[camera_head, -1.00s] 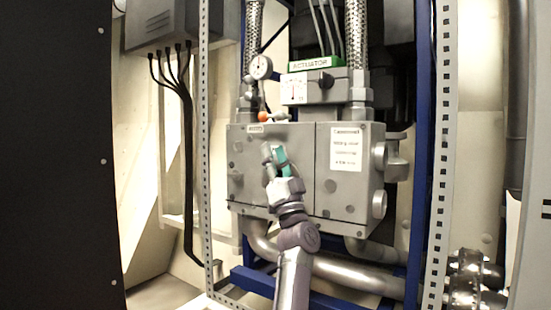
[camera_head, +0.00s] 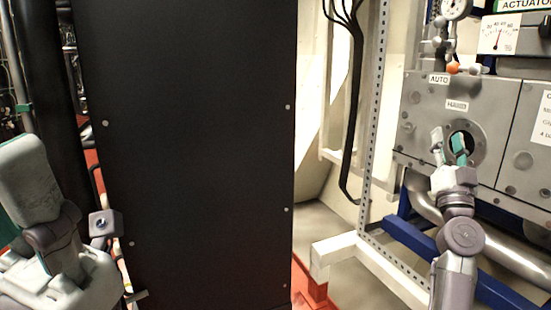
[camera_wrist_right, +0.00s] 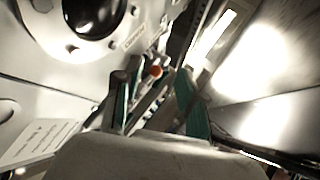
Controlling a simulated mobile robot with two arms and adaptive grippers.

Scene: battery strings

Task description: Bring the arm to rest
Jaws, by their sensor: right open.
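My right gripper (camera_head: 449,146) is open and empty, pointing up in front of the grey valve box (camera_head: 420,115). Its two teal-padded fingers stand apart and overlap the round dark opening (camera_head: 462,138) in the head view; whether they touch the box I cannot tell. In the right wrist view the gripper (camera_wrist_right: 155,105) also shows with its fingers apart and nothing between them. Part of my left arm (camera_head: 40,245), grey with teal, shows close up at the left edge. Its jaws cannot be made out clearly.
A tall black panel (camera_head: 190,150) stands between my arms. An orange knob (camera_head: 453,68) sits above the opening. A gauge (camera_head: 454,8) and dial (camera_head: 497,38) are higher up.

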